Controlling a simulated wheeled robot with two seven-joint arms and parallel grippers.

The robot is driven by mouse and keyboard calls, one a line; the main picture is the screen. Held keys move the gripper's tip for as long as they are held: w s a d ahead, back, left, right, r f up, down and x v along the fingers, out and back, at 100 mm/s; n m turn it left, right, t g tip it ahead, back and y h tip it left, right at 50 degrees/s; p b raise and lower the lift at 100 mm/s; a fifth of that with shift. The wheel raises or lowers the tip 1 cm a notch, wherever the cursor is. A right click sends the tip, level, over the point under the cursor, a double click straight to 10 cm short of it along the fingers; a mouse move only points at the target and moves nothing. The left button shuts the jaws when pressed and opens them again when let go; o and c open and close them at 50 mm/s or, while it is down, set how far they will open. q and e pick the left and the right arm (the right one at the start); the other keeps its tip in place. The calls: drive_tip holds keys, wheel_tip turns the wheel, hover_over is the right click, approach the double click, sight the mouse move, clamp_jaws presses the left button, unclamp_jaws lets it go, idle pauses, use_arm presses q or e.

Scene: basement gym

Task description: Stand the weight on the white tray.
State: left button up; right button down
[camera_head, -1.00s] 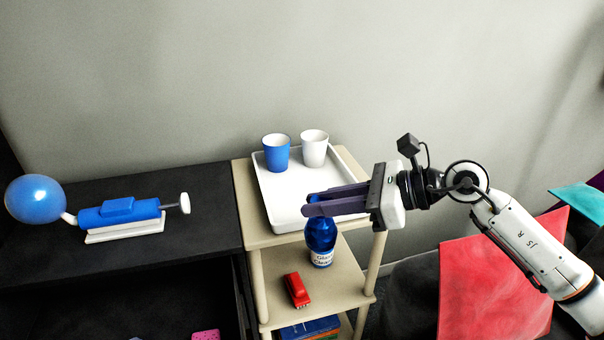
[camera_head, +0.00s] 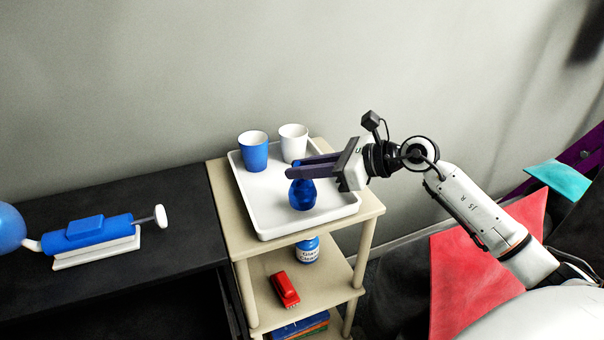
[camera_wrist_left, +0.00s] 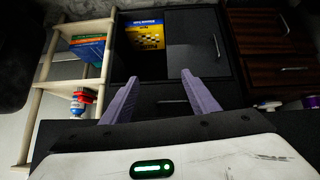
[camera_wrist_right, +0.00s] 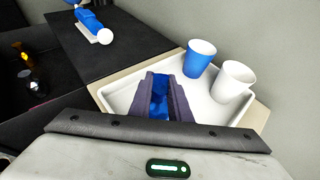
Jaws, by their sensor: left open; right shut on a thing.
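The weight (camera_head: 303,195) is dark blue, with a rounded lower body. My right gripper (camera_head: 295,167) is shut on its upper part. The weight hangs below the fingers, in front of the white tray's floor in the head view; I cannot tell whether it touches the tray. In the right wrist view, blue of the weight (camera_wrist_right: 160,97) shows between the fingers, and its lower part is hidden. The white tray (camera_head: 262,213) lies on top of a beige shelf stand. My left gripper (camera_wrist_left: 160,95) is open and empty, seen only in its wrist view.
A blue cup (camera_head: 253,152) and a white cup (camera_head: 293,143) stand at the tray's back. A glass cleaner bottle (camera_head: 308,252) and a red toy (camera_head: 285,289) are on the shelf below. A blue pump (camera_head: 98,232) lies on the black cabinet at left.

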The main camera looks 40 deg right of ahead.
drive_tip(key=shift+f, duration=0.9)
drive_tip(key=shift+f, duration=0.2)
drive_tip(key=c, duration=1.7)
unclamp_jaws()
drive_tip(key=shift+o, duration=0.2)
drive_tip(key=shift+r, duration=0.25)
drive_tip(key=shift+s+d, duration=0.2)
drive_tip(key=b+v, duration=0.1)
drive_tip(key=v, duration=1)
drive_tip(key=shift+s+b, duration=0.2)
drive_tip(key=shift+b, duration=0.1)
